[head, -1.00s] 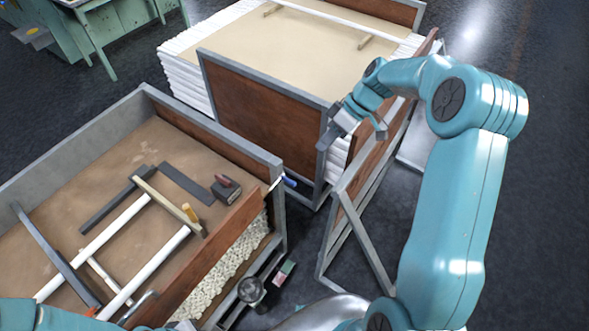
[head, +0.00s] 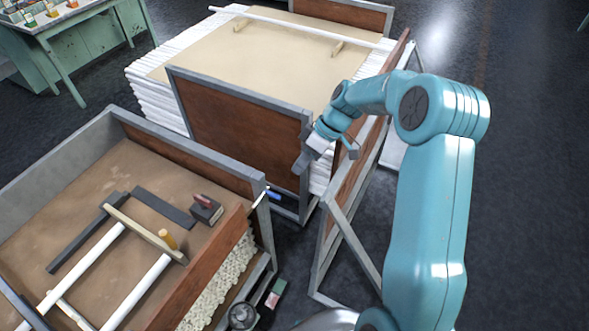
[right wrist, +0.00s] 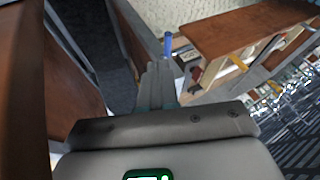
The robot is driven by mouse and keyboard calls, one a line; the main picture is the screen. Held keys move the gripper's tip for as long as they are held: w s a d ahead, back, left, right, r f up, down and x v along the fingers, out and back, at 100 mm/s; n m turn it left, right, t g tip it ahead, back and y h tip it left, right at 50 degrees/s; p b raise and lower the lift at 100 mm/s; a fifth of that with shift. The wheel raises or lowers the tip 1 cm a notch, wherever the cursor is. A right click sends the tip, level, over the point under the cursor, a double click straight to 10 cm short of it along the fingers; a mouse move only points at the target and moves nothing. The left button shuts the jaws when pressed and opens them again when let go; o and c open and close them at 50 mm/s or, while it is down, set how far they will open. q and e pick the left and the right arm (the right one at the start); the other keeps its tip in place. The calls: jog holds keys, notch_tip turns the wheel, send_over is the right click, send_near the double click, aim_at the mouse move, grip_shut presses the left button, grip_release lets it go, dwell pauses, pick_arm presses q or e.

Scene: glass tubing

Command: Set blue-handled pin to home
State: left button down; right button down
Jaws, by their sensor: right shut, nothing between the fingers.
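The blue-handled pin (head: 273,194) shows at the upper right corner of the near wooden bin, beside its grey metal post. Its blue handle (right wrist: 168,45) also shows in the right wrist view, just beyond my fingertips. How far its shaft is seated cannot be told. My right gripper (head: 302,163) is shut and empty, up and to the right of the pin in the head view, in front of the far bin's brown end panel. In the right wrist view its fingers (right wrist: 157,72) lie together, apart from the handle as far as I can tell. My left gripper is not in view.
The near bin (head: 190,152) holds white tubes, a wooden bar and dark blocks. The far bin (head: 240,125) is stacked with white tubing. A brown swung-out panel with grey framing (head: 345,205) stands close beside my right arm. A narrow floor gap separates the bins.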

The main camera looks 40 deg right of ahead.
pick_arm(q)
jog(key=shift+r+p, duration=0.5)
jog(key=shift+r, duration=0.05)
pick_arm(e)
jog(key=x, duration=0.8)
jog(key=shift+f, duration=0.25)
jog(key=shift+w, duration=0.1)
